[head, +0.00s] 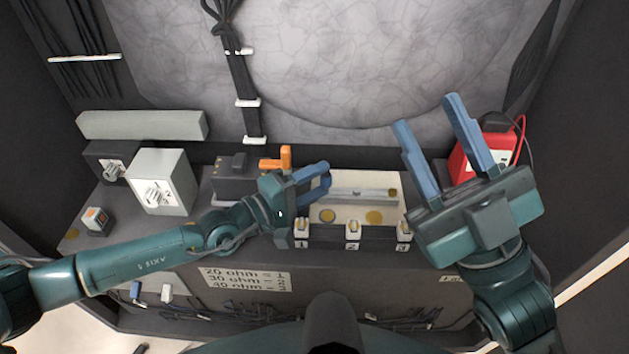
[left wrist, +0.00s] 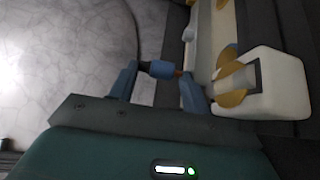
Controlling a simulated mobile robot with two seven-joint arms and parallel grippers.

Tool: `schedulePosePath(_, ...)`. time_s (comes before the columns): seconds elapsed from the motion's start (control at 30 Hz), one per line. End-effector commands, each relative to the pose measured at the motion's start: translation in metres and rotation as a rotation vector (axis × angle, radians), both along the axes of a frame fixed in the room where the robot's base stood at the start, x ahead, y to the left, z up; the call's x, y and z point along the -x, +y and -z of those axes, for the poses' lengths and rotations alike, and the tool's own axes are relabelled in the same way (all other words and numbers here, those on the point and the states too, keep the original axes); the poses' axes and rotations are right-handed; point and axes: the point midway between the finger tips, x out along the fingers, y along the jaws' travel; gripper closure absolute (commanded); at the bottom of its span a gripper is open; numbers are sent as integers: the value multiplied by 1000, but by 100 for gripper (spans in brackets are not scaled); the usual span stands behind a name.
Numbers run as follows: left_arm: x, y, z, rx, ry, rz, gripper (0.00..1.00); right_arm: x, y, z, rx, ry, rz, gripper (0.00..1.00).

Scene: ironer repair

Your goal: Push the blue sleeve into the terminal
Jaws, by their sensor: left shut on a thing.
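My left gripper (head: 322,176) is shut on a small blue sleeve (left wrist: 160,69), which lies crosswise between the fingers with a copper-coloured end showing. In the head view the fingers hide most of the sleeve. They are just above and behind the white terminal marked 1 (head: 301,229). In the left wrist view, a white terminal block with brass parts (left wrist: 275,85) is right beside one finger. I cannot tell if they touch. Terminals 2 (head: 352,229) and 3 (head: 404,230) stand to the right. My right gripper (head: 427,112) is open and empty, raised at the right.
A beige panel (head: 350,207) with a rod lies behind the terminals. A red meter (head: 480,152) stands behind my right gripper. An orange-handled tool (head: 277,161), a white dial box (head: 161,181) and a small cube (head: 96,220) stand left. An ohm label (head: 245,278) is on the front.

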Motion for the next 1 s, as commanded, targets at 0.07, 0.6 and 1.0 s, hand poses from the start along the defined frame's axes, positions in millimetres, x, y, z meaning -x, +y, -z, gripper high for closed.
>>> schedulePosePath(0.07, 2, 1, 7, -12, 14, 1, 77, 0, 0, 1, 0, 0, 0, 64)
schedulePosePath(0.6, 2, 1, 8, -13, 18, 1, 77, -1, 0, 1, 2, 4, -1, 64)
schedulePosePath(1.0, 2, 1, -10, -8, 13, 1, 77, 0, 0, -13, 1, 1, -1, 64)
